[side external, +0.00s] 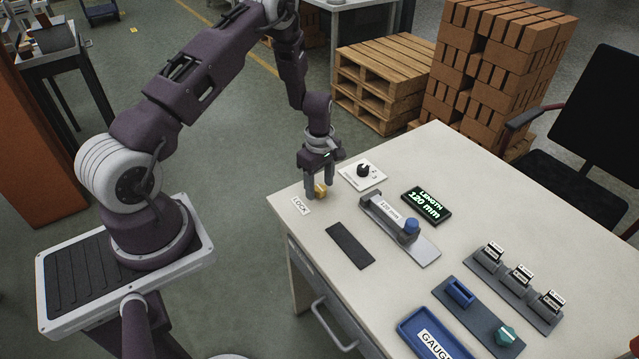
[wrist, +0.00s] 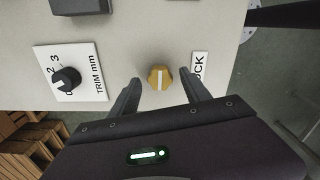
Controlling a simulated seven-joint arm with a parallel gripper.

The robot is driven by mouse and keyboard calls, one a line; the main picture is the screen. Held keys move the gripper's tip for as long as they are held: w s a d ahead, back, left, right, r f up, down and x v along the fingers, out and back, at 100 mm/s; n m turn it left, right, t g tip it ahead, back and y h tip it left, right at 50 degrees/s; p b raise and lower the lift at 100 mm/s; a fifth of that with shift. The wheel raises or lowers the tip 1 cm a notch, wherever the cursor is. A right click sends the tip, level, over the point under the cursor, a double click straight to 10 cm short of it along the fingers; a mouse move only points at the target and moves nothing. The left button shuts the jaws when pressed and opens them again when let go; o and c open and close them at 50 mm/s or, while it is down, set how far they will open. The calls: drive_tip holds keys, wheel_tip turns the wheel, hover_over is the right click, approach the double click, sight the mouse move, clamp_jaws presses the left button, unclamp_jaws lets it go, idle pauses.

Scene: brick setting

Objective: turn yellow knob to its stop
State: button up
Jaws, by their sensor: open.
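The yellow knob (side external: 320,190) stands near the far left corner of the white table, beside a label reading LOCK (side external: 300,206). In the wrist view the yellow knob (wrist: 160,77) shows a pale pointer line running along the picture's vertical. My gripper (side external: 318,188) points down over the knob. In the wrist view my gripper (wrist: 160,92) is open, with one finger on each side of the knob and visible gaps between. I cannot tell how far down the fingers reach along the knob.
A black knob on a TRIM mm plate (side external: 362,174) is close beside my gripper. A slide gauge (side external: 400,228), a LENGTH display (side external: 427,205) reading 120 mm, a dark pad (side external: 350,246), a blue tray (side external: 435,335) and a teal knob (side external: 505,335) are also on the table (side external: 450,165).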

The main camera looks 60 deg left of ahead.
clamp_jaws()
drive_tip(key=shift+m, duration=0.3)
drive_tip(key=m, duration=0.3)
drive_tip(key=shift+m, duration=0.4)
drive_tip(key=m, duration=0.4)
drive_tip(key=shift+m, duration=0.3)
drive_tip(key=m, duration=0.4)
drive_tip(key=shift+w+m, duration=0.1)
drive_tip(key=shift+m, duration=2.7)
